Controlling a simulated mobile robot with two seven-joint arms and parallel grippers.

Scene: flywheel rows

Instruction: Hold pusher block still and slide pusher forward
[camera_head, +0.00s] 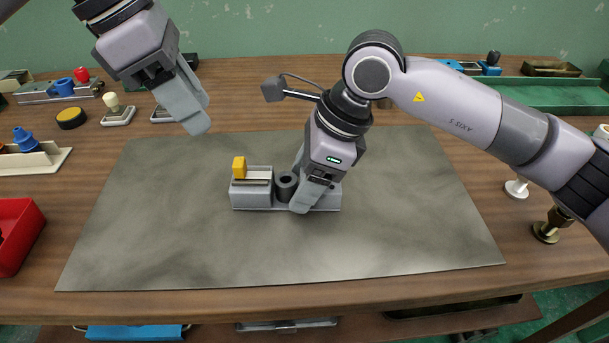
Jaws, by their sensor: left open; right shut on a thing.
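The pusher block (251,196) is a light grey block on the dark grey mat (190,240), near the middle of the table. A yellow pusher (239,167) stands up at its left end, beside a pale slot on top. A dark round piece with a hole (287,184) sits in the middle of the block. My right gripper (301,205) is shut on the block's right part, and its fingers hide much of that end. My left gripper (199,122) is open and empty, raised above the mat to the upper left of the block, apart from it.
A red bin (17,235) stands at the left edge. Several small parts, including a yellow-topped black puck (71,117), lie at the back left. A green tray (554,95) is at the back right. The mat around the block is clear.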

